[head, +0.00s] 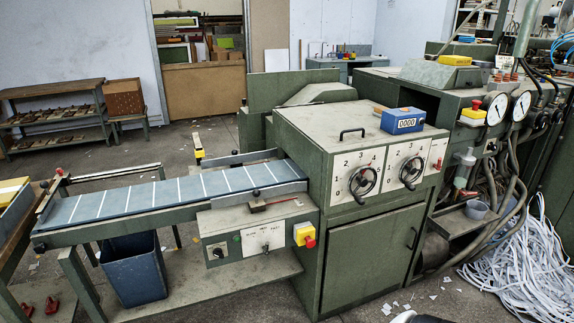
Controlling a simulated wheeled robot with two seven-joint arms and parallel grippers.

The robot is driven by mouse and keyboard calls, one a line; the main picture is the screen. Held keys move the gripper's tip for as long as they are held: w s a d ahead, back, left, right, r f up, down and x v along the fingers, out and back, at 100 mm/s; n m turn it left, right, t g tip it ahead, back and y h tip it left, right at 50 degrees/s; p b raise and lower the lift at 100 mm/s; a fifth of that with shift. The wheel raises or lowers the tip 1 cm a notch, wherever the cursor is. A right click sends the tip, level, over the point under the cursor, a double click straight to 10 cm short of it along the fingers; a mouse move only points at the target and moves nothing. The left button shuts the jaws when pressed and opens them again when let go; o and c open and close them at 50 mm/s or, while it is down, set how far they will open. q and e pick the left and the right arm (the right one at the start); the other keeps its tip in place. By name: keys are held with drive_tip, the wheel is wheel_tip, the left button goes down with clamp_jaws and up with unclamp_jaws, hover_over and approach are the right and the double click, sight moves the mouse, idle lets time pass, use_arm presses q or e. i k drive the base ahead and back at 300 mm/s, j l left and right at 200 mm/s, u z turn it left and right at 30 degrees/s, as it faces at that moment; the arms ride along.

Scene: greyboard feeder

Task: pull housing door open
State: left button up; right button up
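The machine's green housing (310,170) stands in the middle of the head view. A flat green door (370,258) fills its lower front and looks closed, flush with the frame. A small dark upright handle (412,238) sits near the door's right edge. Above the door are a pale dial panel and two dark handwheels (363,181). A dark bar handle (352,132) is on the housing's top. Neither gripper can be seen. A small pale and dark piece at the bottom edge may be part of me, but it is too cut off to tell.
A conveyor table (165,196) runs left from the housing, with a control box (258,236) and blue bin (135,268) below. White paper strips (525,265) heap on the floor at right, near hanging hoses. Floor before the door shows only paper scraps.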

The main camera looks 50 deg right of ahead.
sight(365, 257)
drive_tip(key=z, duration=2.4)
drive_tip(key=i+l, duration=0.4)
drive_tip(key=i+l+u, duration=0.1)
drive_tip(key=i+l, duration=0.3)
drive_tip(key=l, duration=0.15)
